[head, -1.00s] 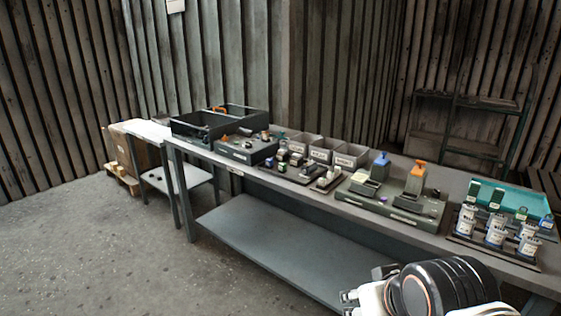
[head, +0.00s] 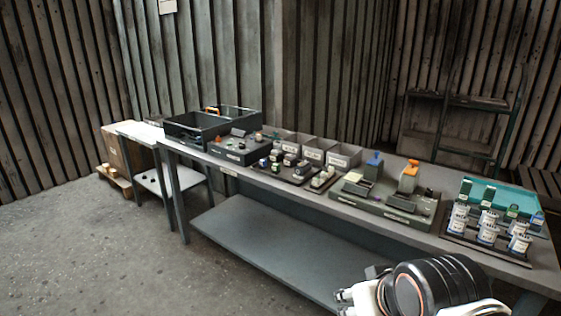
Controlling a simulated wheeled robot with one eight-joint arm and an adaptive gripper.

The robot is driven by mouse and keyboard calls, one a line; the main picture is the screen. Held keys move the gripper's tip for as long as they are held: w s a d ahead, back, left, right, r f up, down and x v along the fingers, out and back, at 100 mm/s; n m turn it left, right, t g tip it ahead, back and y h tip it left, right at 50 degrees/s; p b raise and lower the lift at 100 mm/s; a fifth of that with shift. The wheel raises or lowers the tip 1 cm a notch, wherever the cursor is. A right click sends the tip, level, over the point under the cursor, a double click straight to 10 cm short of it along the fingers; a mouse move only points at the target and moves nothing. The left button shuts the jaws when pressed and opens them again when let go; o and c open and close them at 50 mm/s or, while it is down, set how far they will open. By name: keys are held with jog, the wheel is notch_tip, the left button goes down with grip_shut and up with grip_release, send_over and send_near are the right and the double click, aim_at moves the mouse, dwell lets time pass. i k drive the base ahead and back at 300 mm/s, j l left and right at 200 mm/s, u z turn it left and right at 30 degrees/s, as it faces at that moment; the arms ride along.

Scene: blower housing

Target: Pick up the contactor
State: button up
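I cannot tell for sure which part is the contactor; the parts on the bench are small at this distance. Several small block-shaped parts (head: 289,160) stand in a group on a dark flat tray (head: 286,176) near the middle of the long grey workbench (head: 465,251). My arm shows at the lower right, in front of the bench and apart from these parts. A pale end piece on it, perhaps my gripper (head: 345,296), is small and partly cut off by the frame, so its opening cannot be made out.
Labelled grey bins (head: 343,157) stand behind the parts. A green-grey fixture (head: 398,217) with blue-topped and orange-topped pieces is to their right. Labelled cylinders (head: 487,234) and a teal tray (head: 508,199) are at the right end. An open dark box (head: 185,133) is at the left. Floor in front is clear.

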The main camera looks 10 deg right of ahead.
aim_at(276, 156)
jog(key=i+j, duration=0.15)
jog(key=i, duration=0.35)
jog(key=i+j+z, duration=0.1)
jog(key=i, duration=0.4)
jog(key=i+j+z, duration=0.1)
jog(key=i, duration=0.35)
jog(key=i+j, duration=0.35)
jog(key=i, duration=0.15)
jog(key=i+j+z, duration=0.1)
jog(key=i, duration=0.4)
jog(key=j, duration=0.1)
